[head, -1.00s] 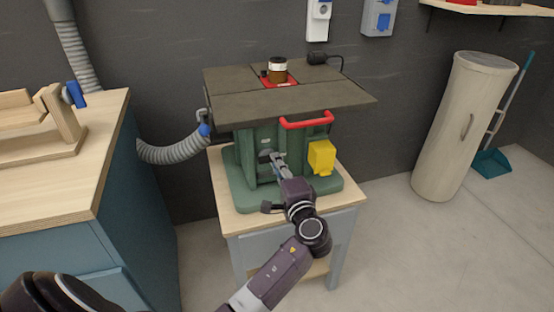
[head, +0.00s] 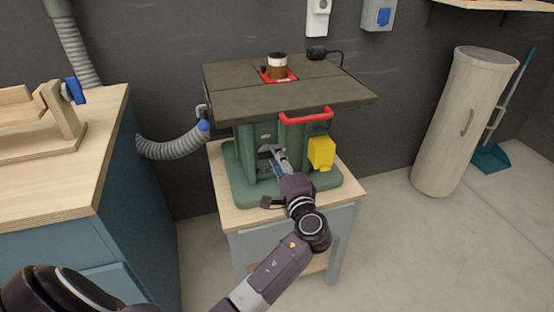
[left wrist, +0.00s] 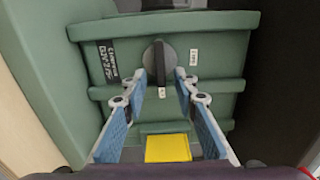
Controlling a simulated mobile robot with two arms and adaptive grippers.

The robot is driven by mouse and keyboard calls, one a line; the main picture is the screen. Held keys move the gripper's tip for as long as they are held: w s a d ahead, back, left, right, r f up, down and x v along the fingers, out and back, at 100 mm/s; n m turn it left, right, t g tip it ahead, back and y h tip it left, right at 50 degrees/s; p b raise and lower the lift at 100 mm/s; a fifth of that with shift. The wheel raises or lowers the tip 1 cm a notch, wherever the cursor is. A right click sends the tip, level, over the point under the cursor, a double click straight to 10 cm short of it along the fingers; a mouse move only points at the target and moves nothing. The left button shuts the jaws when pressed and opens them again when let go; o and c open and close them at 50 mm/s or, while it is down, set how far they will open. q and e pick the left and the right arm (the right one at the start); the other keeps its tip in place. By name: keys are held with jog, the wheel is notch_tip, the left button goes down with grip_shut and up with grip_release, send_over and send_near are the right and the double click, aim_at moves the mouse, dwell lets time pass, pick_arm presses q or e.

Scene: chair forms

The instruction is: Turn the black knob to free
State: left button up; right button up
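The black knob (left wrist: 157,60) is a round dial with a raised grip bar, set on the green front of the machine (head: 245,160). In the left wrist view small pale labels sit beside it, at its right and below; their words are too small to read surely. My left gripper (left wrist: 160,82) is open, its two fingers apart with nothing between them. Its fingertips are close to the knob; whether they touch it I cannot tell. In the head view my left gripper (head: 270,153) points at the machine front and mostly hides the knob. My right gripper is out of view.
A yellow box (head: 321,153) sits on the machine to the right of my gripper. A red handle bar (head: 306,117) and dark tabletop (head: 290,97) overhang above. A grey hose (head: 172,148) joins at the left.

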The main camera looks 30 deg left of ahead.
pick_arm(q)
jog(key=v, duration=1.2)
